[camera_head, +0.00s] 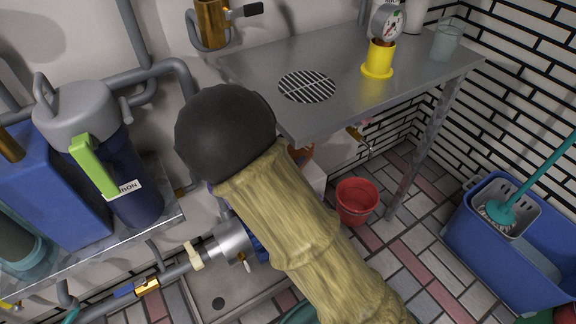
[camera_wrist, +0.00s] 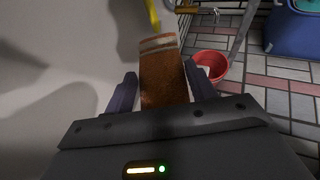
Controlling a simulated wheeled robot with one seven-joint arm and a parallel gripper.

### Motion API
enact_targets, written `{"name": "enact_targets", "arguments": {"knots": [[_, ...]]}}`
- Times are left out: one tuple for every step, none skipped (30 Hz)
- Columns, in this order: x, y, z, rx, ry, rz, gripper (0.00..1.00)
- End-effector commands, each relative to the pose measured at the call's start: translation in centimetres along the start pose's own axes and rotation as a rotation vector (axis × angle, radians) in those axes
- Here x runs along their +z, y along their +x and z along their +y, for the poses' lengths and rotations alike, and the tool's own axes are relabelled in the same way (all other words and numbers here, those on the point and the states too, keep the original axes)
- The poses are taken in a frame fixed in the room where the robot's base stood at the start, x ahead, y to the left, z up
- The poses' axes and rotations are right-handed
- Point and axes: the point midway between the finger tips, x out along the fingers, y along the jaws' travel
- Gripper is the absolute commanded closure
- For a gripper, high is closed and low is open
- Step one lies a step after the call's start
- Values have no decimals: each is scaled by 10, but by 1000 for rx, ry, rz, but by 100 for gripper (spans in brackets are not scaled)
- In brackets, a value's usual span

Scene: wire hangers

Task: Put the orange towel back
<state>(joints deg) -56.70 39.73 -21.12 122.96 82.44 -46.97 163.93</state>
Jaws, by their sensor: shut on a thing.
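The orange towel (camera_wrist: 163,80) shows in the wrist view as a rust-orange strip with pale stripes near its far end. My gripper (camera_wrist: 161,78) is shut on it, with one dark finger on each side. The towel's far end points up in the picture, towards a yellow strip (camera_wrist: 152,14) by the pale wall. Whether the towel touches that strip I cannot tell. In the head view my arm hides the gripper; a small orange patch (camera_head: 301,154) shows beside the arm and may be part of the towel.
A metal table (camera_head: 340,106) with a drain grille stands at the back, holding a yellow-based gauge (camera_head: 379,62) and a glass (camera_head: 446,41). A red bucket (camera_head: 356,203) is on the tiled floor. A blue mop bucket (camera_head: 520,240) stands right. Blue canisters and pipes crowd the left.

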Motion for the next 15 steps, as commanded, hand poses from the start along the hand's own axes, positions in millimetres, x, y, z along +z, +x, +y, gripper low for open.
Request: {"name": "enact_targets", "arguments": {"knots": [[-1, 1, 0, 0, 0, 0, 78], [-4, 2, 0, 0, -1, 0, 78], [-8, 4, 0, 0, -1, 0, 78], [-12, 6, -1, 0, -2, 0, 78], [-17, 8, -1, -1, -3, 0, 78], [-23, 11, -1, -1, -3, 1, 78], [-27, 13, -1, -1, -3, 1, 78], [-30, 14, -1, 0, -3, 0, 78], [-33, 16, -1, 0, -3, 0, 78], [-34, 16, -1, 0, -2, 0, 78], [-35, 17, -1, 0, -1, -1, 78], [-35, 17, -1, 1, 0, 0, 78], [-34, 16, -1, 0, 0, 0, 78], [-34, 16, -1, 1, 0, 0, 78], [-34, 16, -1, 0, 0, 0, 78]]}}
